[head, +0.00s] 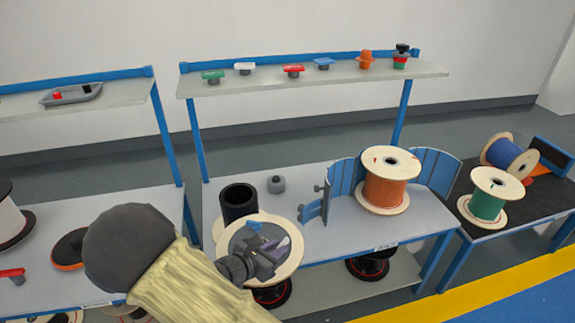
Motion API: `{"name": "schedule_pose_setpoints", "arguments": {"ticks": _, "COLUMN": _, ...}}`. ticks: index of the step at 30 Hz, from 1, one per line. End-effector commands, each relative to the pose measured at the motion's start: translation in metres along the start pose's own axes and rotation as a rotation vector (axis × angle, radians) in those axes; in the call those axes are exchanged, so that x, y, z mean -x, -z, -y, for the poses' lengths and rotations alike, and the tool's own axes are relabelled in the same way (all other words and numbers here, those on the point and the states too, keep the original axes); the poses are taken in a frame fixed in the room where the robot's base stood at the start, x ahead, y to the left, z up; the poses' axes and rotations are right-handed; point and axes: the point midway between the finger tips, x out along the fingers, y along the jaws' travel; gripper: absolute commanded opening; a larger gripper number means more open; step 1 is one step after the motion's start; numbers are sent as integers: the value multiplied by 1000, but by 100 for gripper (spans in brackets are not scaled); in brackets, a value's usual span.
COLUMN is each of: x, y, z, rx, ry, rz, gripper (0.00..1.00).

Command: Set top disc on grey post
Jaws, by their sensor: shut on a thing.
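A pale wooden disc (292,262) with a grey middle shows at the front of the middle table. My gripper (277,246) is in front of its middle and is shut, apparently on this disc; the contact itself is hard to make out. The short grey post (276,184) stands upright on the table behind the disc, apart from it, with nothing on it. A black hollow cylinder (239,203) stands left of the post. A second pale wooden edge (217,229) shows below the cylinder, mostly hidden by the disc.
An orange-wound reel (386,190) stands between blue curved panels (437,170) on the right of the table. A green reel (487,206) and a blue reel (508,157) are on the dark right-hand table. A shelf (330,78) with small coloured parts runs above.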

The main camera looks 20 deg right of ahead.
Motion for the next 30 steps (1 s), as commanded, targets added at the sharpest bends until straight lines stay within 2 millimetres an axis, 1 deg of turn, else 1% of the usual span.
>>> {"name": "schedule_pose_setpoints", "arguments": {"ticks": 5, "x": -21, "y": 20, "z": 8, "rx": 20, "ry": -27, "rz": 4, "gripper": 0}}
{"name": "schedule_pose_setpoints", "arguments": {"ticks": 9, "x": -37, "y": 39, "z": 17, "rx": 32, "ry": -52, "rz": 3, "gripper": 0}}
{"name": "schedule_pose_setpoints", "arguments": {"ticks": 13, "x": -47, "y": 52, "z": 23, "rx": 33, "ry": -67, "rz": 2, "gripper": 0}}
{"name": "schedule_pose_setpoints", "arguments": {"ticks": 17, "x": -48, "y": 54, "z": 24, "rx": 28, "ry": -71, "rz": 1, "gripper": 0}}
{"name": "schedule_pose_setpoints", "arguments": {"ticks": 30, "x": -49, "y": 53, "z": 24, "rx": 27, "ry": -68, "rz": 2, "gripper": 0}}
